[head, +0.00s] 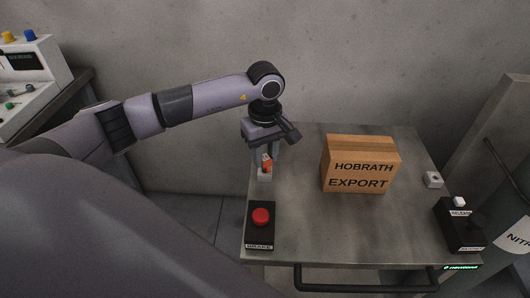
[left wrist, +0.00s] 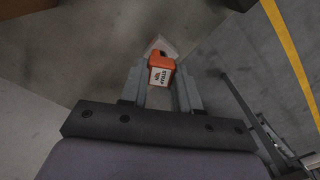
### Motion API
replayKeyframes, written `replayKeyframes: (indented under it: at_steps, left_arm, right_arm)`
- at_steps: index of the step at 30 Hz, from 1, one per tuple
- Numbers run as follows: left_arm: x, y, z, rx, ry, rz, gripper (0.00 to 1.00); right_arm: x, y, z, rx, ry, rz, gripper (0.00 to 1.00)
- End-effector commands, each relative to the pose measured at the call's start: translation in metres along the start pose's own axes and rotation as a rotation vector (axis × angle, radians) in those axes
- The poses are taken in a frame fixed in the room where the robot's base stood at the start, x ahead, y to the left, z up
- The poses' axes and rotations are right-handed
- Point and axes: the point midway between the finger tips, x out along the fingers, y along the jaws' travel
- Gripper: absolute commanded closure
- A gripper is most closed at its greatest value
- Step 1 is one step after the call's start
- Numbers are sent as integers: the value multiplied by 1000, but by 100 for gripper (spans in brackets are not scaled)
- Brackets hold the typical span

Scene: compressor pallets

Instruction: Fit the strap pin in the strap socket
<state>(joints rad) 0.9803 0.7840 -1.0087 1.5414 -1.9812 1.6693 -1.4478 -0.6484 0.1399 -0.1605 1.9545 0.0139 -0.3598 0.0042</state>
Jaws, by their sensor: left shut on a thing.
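The orange strap pin (head: 267,163) with a white label is between the fingers of my left gripper (head: 265,160), which is shut on it and points down over the table's left edge. The label also shows in the left wrist view, where the pin (left wrist: 161,70) lies between the fingertips (left wrist: 161,83). A pale block (head: 264,175), which looks like the strap socket, is directly below the pin; part of it (left wrist: 159,45) shows beyond the pin in the left wrist view. I cannot tell whether the pin is in it or just above it. My right gripper is out of view.
The table's middle front is clear.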

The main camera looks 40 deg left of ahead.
Motion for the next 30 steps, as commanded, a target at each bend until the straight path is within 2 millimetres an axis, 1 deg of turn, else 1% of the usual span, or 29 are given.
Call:
replayKeyframes:
  at_steps: [28,29,30]
  left_arm:
    - [25,0,0,-1,0,0,100]
    - [24,0,0,-1,0,0,62]
    - [23,0,0,-1,0,0,49]
  right_arm:
    - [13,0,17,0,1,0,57]
    - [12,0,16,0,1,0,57]
    - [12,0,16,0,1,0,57]
